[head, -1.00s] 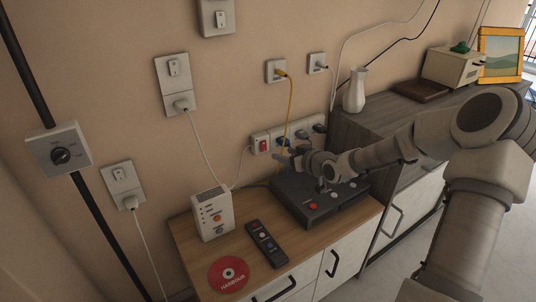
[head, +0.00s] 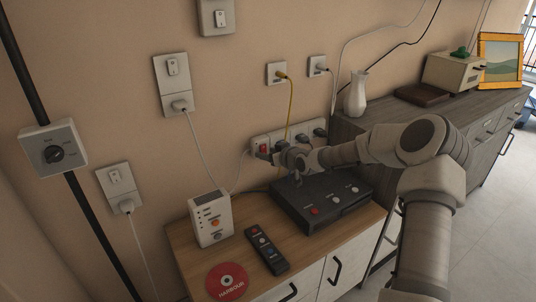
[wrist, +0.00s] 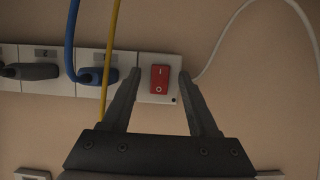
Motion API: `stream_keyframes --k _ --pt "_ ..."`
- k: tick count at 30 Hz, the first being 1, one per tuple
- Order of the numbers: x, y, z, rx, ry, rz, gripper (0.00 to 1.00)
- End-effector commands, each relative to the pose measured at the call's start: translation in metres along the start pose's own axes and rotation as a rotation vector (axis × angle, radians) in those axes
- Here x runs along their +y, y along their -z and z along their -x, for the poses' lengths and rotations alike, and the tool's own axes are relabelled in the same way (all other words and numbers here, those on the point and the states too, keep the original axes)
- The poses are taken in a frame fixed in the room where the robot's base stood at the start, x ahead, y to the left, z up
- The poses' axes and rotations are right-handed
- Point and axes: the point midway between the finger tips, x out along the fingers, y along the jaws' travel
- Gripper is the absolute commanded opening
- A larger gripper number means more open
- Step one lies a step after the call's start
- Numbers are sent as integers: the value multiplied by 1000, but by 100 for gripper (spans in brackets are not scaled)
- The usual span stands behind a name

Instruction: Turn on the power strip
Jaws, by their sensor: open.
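The power strip (head: 296,134) is a white wall-mounted strip above the wooden cabinet, with dark plugs in its sockets. Its red rocker switch (head: 263,149) is at the left end. In the wrist view the red switch (wrist: 159,79) sits on the strip's end plate, with a white mark on its upper part. My gripper (wrist: 158,78) is open and empty, its fingers on either side of the switch in that view. In the head view my gripper (head: 266,157) is close to the switch end of the strip. Whether the fingers touch the strip I cannot tell.
A black box with buttons (head: 322,205), a remote (head: 266,248), a white router-like box (head: 211,218) and a red disc (head: 227,281) are on the cabinet below. A yellow cable (wrist: 112,50) and blue cable (wrist: 70,40) hang near the left finger in the wrist view.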

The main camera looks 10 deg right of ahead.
Motion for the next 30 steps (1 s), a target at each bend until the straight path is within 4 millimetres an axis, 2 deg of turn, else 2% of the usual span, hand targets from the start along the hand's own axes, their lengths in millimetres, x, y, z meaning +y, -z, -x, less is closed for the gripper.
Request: stream_keyframes --k 1,9,11,20,24,30 --pt "0 0 0 0 0 0 56" --pt "0 0 0 0 0 0 8" --pt "0 0 0 0 0 0 0" --pt "0 -5 -2 25 1 -1 0" --pt "0 -10 -4 108 1 -1 0" --pt "0 -8 -4 220 1 0 0"
